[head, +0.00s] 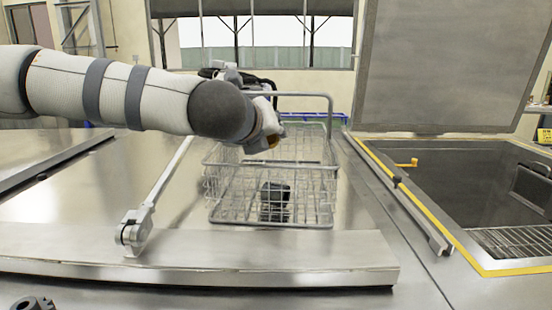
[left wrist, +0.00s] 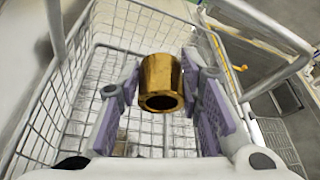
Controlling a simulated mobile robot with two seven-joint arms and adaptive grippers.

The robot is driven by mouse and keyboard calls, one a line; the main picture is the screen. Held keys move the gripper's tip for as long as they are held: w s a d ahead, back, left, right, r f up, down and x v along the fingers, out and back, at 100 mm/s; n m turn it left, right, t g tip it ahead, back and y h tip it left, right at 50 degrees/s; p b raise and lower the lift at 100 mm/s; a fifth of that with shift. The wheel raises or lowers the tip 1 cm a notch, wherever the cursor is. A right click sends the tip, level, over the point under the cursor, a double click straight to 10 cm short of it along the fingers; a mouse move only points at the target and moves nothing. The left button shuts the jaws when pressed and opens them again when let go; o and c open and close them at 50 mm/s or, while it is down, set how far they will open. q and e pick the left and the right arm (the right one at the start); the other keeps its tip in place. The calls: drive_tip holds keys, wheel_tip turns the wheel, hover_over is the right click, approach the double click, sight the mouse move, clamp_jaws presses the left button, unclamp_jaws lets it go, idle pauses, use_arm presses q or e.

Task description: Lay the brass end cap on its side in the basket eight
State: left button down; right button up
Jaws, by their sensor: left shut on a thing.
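The brass end cap (left wrist: 160,82) is a short gold cylinder with an open, hollow end facing the wrist camera. My left gripper (left wrist: 158,88) is shut on it, with purple finger pads on either side. The basket's mesh also shows around and below the cap in the left wrist view (left wrist: 62,95). No number is readable on it. My right gripper is not in view.
A dark object (head: 275,194) shows inside the basket, towards its front. A tall grey handle (head: 331,118) rises at the basket's back. A steel tank (head: 460,170) with a raised lid (head: 440,70) stands at right. A jointed grey bar (head: 155,195) stands left of the basket.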

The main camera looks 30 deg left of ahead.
use_arm(q)
drive_tip(key=x, duration=0.3)
drive_tip(key=f+x, duration=0.1)
drive_tip(key=x, duration=0.3)
drive_tip(key=f+b+x, duration=0.1)
drive_tip(key=x, duration=0.2)
drive_tip(key=shift+d+f, duration=0.1)
drive_tip(key=shift+f, duration=0.15)
drive_tip(key=shift+w, duration=0.15)
drive_tip(key=shift+r, duration=0.1)
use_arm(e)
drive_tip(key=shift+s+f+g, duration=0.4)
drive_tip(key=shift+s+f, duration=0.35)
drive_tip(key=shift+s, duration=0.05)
